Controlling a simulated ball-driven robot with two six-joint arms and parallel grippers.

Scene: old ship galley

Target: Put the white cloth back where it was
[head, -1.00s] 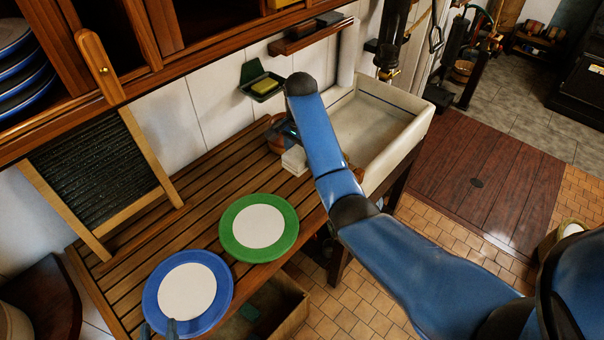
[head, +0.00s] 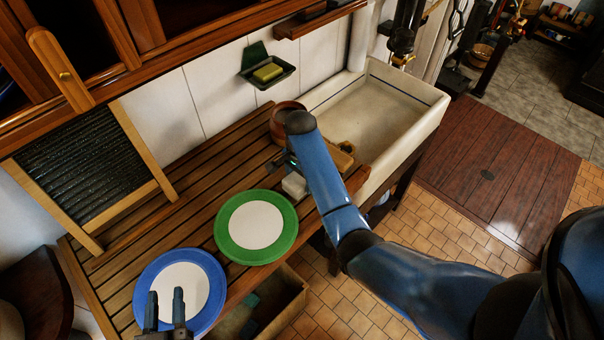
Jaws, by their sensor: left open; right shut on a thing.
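The white cloth (head: 294,184) shows as a small pale folded block at the right end of the slatted wooden counter, just left of my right forearm. My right gripper (head: 284,168) is shut on it; the arm hides most of the jaws and part of the cloth. I cannot tell whether the cloth touches the counter. My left gripper (head: 165,294) is open and empty, with both fingers pointing up over the blue-rimmed plate (head: 146,284).
A green-rimmed plate (head: 224,244) lies beside the blue one. A brown bowl (head: 284,116) stands behind the cloth, and a brown block (head: 343,157) lies right of my arm by the pale sink (head: 415,133). A washboard (head: 84,165) leans at the left. Cabinets overhang the back.

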